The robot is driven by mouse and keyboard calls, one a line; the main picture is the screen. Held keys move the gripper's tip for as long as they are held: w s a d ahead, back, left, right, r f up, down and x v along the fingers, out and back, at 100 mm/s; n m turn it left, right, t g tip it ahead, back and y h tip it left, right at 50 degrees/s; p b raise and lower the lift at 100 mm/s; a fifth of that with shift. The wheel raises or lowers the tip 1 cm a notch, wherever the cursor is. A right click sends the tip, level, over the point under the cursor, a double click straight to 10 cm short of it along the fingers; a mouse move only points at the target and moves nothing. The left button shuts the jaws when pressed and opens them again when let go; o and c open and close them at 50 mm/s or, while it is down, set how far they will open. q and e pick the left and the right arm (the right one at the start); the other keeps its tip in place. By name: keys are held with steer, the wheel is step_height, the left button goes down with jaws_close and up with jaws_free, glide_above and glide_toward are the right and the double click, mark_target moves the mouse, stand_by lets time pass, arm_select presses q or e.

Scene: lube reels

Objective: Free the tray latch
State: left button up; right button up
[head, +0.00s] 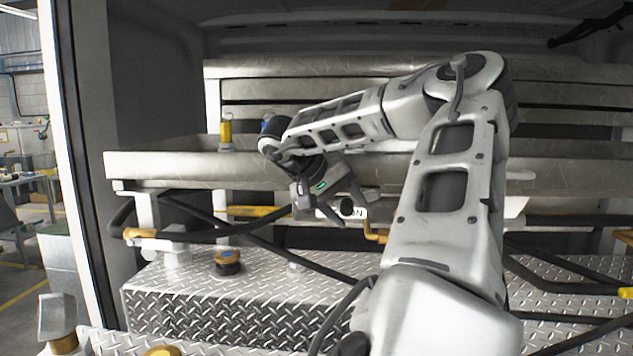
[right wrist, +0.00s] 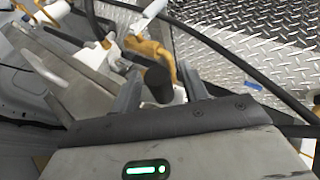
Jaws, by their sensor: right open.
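The tray (head: 180,166) is a wide grey metal shelf with a raised rim. Below its front edge, a yellow bent lever (head: 376,235), which looks like part of the tray latch, sits beside a white label. My right gripper (head: 345,208) reaches in under the rim and is open. In the right wrist view its fingers (right wrist: 160,78) stand on either side of a black round knob (right wrist: 158,85), apart from it as far as I can tell. The yellow lever (right wrist: 155,50) lies just beyond the knob there. My left gripper is not in view.
A yellow cylinder (head: 226,133) stands on the tray. A black-and-orange round cap (head: 227,262) sits on the diamond-plate step (head: 180,290) below. Black bars (head: 260,240) cross under the tray, close to my right gripper.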

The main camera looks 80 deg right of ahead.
steer(key=v, duration=1.4)
steer(key=shift+a, duration=0.1)
